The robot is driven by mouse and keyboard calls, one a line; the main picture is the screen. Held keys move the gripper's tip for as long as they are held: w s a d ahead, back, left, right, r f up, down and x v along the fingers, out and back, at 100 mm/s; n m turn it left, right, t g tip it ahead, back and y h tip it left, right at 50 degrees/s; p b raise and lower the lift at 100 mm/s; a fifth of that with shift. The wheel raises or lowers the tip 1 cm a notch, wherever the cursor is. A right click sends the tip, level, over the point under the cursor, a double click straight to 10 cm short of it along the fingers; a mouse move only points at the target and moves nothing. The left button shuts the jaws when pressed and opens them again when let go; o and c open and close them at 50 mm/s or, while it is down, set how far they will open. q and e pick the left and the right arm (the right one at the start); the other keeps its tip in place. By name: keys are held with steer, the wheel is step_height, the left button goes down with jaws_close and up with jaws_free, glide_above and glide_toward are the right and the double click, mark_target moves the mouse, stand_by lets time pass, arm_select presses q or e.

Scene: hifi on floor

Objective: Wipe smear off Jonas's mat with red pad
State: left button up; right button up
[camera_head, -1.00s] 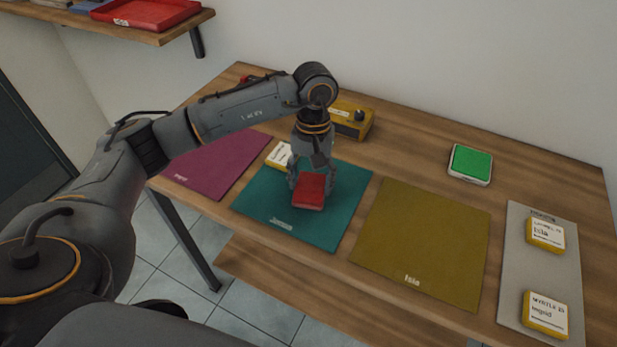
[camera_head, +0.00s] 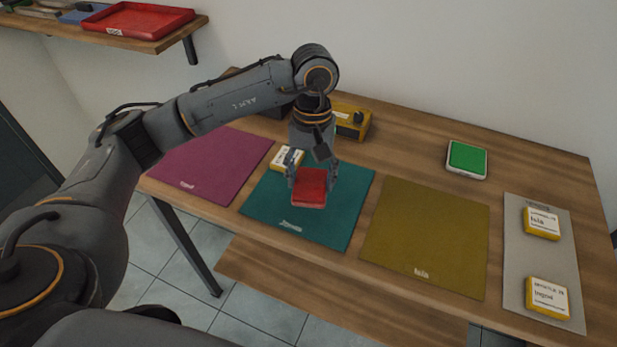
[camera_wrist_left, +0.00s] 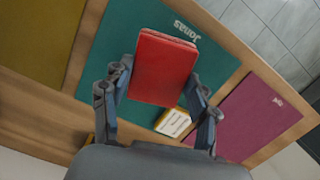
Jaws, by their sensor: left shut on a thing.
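My left gripper (camera_head: 313,180) is shut on the red pad (camera_head: 309,190) and holds it over the middle of the teal mat (camera_head: 345,215). The left wrist view shows the red pad (camera_wrist_left: 163,70) between the two fingers, and the mat's label reads Jonas (camera_wrist_left: 187,32). I cannot tell whether the pad touches the mat. No smear shows on the visible parts of the teal mat; the pad and gripper hide some of it. My right gripper is not in view.
A magenta mat (camera_head: 210,165) lies to the left and an olive mat (camera_head: 425,240) to the right. A yellow-edged tag (camera_head: 286,158) lies at the teal mat's back-left corner. A yellow box (camera_head: 352,120) and green pad (camera_head: 467,157) stand behind. Two tags lie on a grey mat (camera_head: 540,258).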

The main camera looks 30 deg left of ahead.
arm_select(q)
steer(key=shift+r+p, duration=0.3)
steer(key=shift+r, duration=0.75)
